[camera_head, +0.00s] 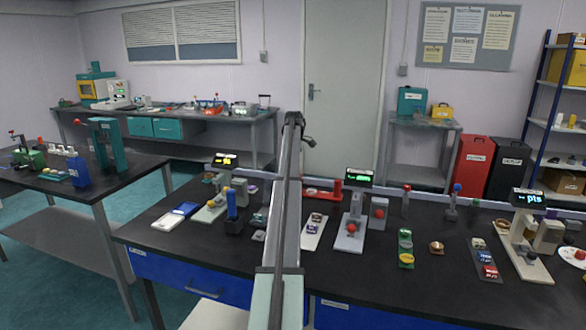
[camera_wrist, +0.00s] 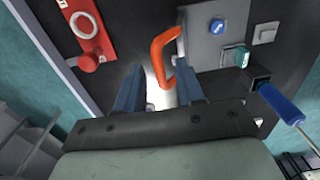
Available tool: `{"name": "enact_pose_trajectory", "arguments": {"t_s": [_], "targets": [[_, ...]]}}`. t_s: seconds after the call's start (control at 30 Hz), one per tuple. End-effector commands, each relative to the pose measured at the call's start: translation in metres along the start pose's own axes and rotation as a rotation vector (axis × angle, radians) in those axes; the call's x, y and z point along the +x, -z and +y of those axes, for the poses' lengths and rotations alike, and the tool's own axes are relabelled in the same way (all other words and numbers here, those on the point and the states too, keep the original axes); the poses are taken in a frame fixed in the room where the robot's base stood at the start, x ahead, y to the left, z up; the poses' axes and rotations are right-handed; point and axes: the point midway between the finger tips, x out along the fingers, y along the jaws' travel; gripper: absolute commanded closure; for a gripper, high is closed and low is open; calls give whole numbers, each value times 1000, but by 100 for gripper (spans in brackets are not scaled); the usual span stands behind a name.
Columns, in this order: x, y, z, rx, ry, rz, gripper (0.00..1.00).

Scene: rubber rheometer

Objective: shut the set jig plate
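In the wrist view my gripper (camera_wrist: 160,88) has its two blue-grey fingers apart. An orange loop handle (camera_wrist: 158,55) shows at and just beyond the fingertips, in line with the gap. Whether the handle touches a finger I cannot tell. A pale metal part (camera_wrist: 160,94) lies behind the handle, partly hidden by the fingers. I cannot tell for sure which piece is the set jig plate. A grey plate (camera_wrist: 205,50) with a blue round knob (camera_wrist: 217,26) lies right of the handle. In the head view my arm crosses the middle, and the gripper cannot be made out.
The wrist view shows a red plate with a white ring (camera_wrist: 84,25) at upper left, a teal block (camera_wrist: 243,57) and a blue-handled tool (camera_wrist: 280,103) at right. In the head view, the black bench (camera_head: 400,285) carries several stations, with bare room along its front.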

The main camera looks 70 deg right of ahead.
Motion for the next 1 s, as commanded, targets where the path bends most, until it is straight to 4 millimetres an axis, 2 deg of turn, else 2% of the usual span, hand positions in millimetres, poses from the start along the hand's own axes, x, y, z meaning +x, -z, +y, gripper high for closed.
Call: {"name": "enact_pose_trajectory", "arguments": {"t_s": [0.1,0.5,1.0], "targets": [[0,0,0,0,0,0,63],[0,0,0,0,0,0,100],[-1,0,0,0,-1,0,100]]}}
